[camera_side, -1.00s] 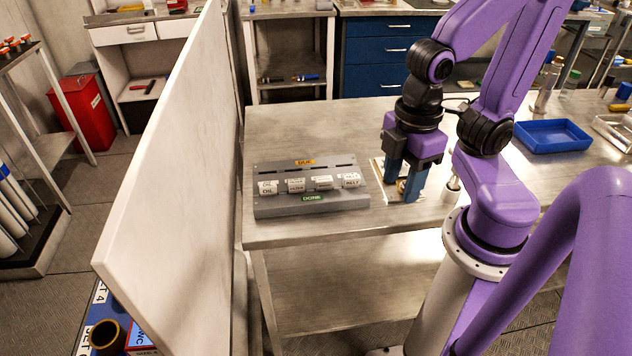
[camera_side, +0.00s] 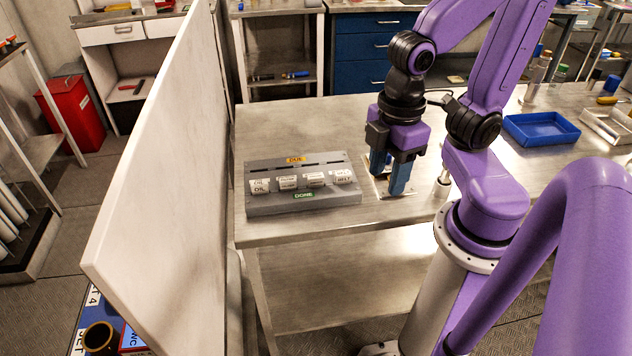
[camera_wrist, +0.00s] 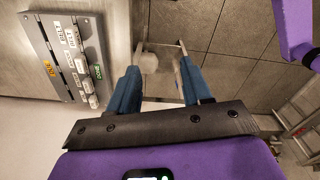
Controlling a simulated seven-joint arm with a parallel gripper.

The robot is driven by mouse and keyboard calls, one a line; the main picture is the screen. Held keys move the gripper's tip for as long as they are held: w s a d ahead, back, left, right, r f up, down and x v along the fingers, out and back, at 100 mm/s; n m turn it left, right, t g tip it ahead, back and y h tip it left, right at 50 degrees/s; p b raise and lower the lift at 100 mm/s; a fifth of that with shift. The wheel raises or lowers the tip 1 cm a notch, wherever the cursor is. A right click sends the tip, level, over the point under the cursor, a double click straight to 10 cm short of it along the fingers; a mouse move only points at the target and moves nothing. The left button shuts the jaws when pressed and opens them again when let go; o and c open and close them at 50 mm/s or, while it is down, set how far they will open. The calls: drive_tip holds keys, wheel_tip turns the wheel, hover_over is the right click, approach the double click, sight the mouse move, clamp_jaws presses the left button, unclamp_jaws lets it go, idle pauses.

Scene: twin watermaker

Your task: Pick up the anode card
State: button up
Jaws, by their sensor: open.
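Several small white cards stand in a row on a grey sloped board (camera_side: 300,202) marked DUE at the back and DONE at the front. The leftmost label reads OIL and the rightmost reads BELT. The two middle cards (camera_side: 287,183) (camera_side: 314,180) are too small to read, so I cannot tell which is the anode card. The board also shows at the upper left of the wrist view (camera_wrist: 52,60). My gripper (camera_side: 389,178) points down to the right of the board, over a pale flat plate (camera_side: 370,189). Its blue fingers (camera_wrist: 160,85) are apart with nothing held between them.
A tall white panel (camera_side: 160,170) stands along the table's left edge. A short upright metal post (camera_side: 443,184) is just right of my gripper. A blue tray (camera_side: 541,129) lies further right. The steel table (camera_side: 290,125) is clear behind the board.

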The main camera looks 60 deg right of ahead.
drive_tip(key=w+d+r+m, duration=0.1)
drive_tip(key=w+r+m, duration=0.1)
drive_tip(key=w, duration=0.8)
drive_tip(key=r+m, duration=0.1)
hover_over(316, 176)
drive_tip(key=f, duration=1)
drive_tip(key=shift+s+d+f, duration=0.1)
drive_tip(key=shift+s+f, duration=0.1)
drive_tip(key=shift+f, duration=0.2)
drive_tip(key=shift+w+f, duration=0.2)
drive_tip(key=shift+f, duration=2.9)
clamp_jaws()
